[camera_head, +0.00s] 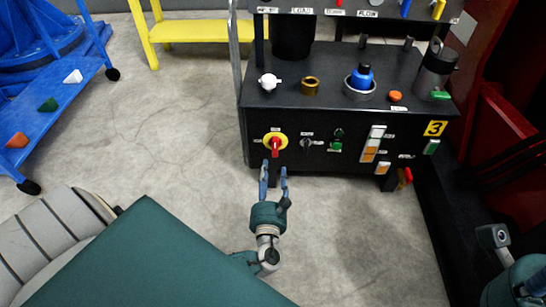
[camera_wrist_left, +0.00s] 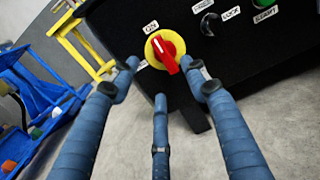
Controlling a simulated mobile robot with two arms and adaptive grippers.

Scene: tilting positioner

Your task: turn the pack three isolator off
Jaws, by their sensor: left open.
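The pack three isolator (camera_head: 275,144) is a red handle on a round yellow plate at the left of the black pack's front panel. Its handle stands about upright in the head view, in line with the ON label above. It also shows in the wrist view (camera_wrist_left: 168,55), with another label at its lower left. The pack (camera_head: 350,100) carries a yellow 3 plate (camera_head: 435,128). My left gripper (camera_head: 274,172) is open and empty just below and in front of the isolator. Its blue fingers (camera_wrist_left: 160,82) appear apart from the handle.
Right of the isolator are a small black selector (camera_head: 307,142), green buttons (camera_head: 337,146) and rocker switches (camera_head: 375,145). A red-handled valve (camera_head: 406,176) hangs lower right. A blue cart (camera_head: 60,90) stands left, a yellow stand (camera_head: 200,31) behind. Floor between them is clear.

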